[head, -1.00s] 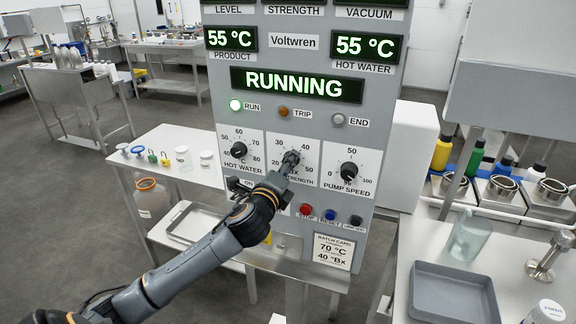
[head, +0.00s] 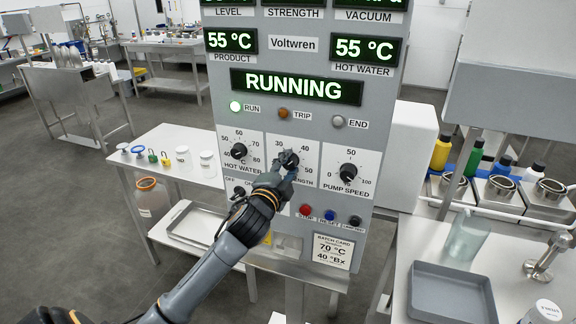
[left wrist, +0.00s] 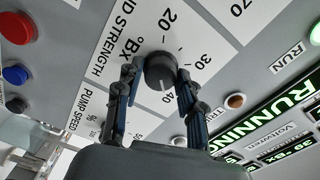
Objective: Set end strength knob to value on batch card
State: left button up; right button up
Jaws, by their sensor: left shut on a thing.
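The end strength knob (head: 291,160) is the middle black dial on the grey control panel (head: 285,222). My left gripper (head: 285,165) reaches it from below and hides part of its scale. In the left wrist view my left gripper (left wrist: 158,82) has a finger on each side of the knob (left wrist: 159,66) and is shut on it. The knob's white pointer mark faces the lower part of that view, beyond 30 on the scale; the exact value is hard to read. The batch card (head: 332,251) reads 70 °C and 40 °Bx. My right gripper is not in view.
The hot water knob (head: 239,151) and pump speed knob (head: 348,172) flank the held knob. Red (head: 305,210), blue (head: 330,214) and black (head: 355,220) buttons sit below. The running display (head: 297,87) is lit. A grey tray (head: 452,292) lies at the right.

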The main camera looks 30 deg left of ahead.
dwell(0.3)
pick_arm(q)
jog(key=o, duration=1.2)
jog(key=v, duration=1.2)
